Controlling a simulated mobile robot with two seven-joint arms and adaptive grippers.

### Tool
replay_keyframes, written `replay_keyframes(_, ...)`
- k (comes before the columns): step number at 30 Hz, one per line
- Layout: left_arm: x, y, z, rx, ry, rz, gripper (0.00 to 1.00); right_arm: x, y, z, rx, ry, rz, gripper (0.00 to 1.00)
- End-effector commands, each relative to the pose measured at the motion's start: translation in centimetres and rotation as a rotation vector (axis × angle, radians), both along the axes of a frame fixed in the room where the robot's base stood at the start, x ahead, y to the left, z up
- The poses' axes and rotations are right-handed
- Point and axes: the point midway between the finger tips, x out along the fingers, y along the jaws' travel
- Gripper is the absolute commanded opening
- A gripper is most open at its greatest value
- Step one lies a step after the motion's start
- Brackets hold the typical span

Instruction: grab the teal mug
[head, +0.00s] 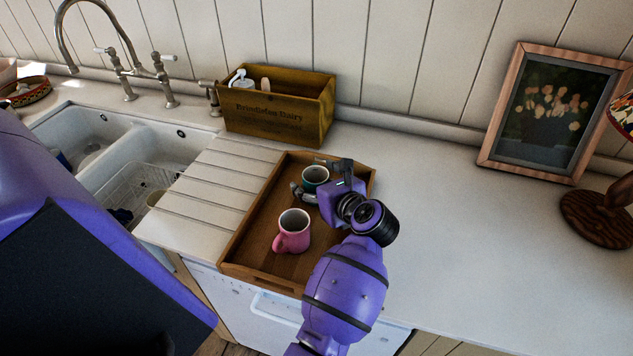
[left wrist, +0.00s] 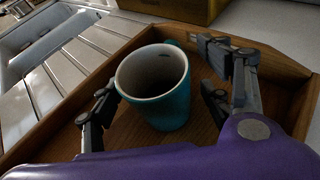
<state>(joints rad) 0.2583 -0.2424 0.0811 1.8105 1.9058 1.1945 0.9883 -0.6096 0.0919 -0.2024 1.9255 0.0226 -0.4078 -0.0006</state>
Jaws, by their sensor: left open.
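The teal mug (head: 315,178) stands upright on a wooden tray (head: 252,222), near its far end. It has a pale inside and looks empty. My left gripper (head: 319,176) is open at the mug, with one finger on each side of it. In the left wrist view the teal mug (left wrist: 172,105) stands between the open fingers of my left gripper (left wrist: 158,88). A gap shows between the mug and the right finger. The left finger is close to the mug's wall; I cannot tell whether it touches. My right gripper is not in view.
A pink mug (head: 293,231) stands on the tray nearer the front. A wooden crate (head: 278,108) stands behind the tray. A double sink (head: 128,150) with a tap is at the left. A framed picture (head: 548,112) and a lamp (head: 607,205) stand right. The counter between is clear.

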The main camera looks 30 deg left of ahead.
Motion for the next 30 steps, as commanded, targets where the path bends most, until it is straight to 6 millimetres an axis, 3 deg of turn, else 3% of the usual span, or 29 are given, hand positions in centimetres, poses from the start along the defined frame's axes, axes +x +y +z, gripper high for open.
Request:
replay_keyframes(1, -0.01, -0.04, -0.02, 0.000, 0.000, 0.000, 0.68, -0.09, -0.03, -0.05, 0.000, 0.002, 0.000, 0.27)
replay_keyframes(14, 0.00, -0.02, 0.01, 0.000, 0.001, 0.000, 0.14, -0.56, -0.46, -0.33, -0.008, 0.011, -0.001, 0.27)
replay_keyframes(30, 0.32, -0.48, 0.93, 0.000, 0.000, 0.000, 0.14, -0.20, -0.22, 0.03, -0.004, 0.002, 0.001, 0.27)
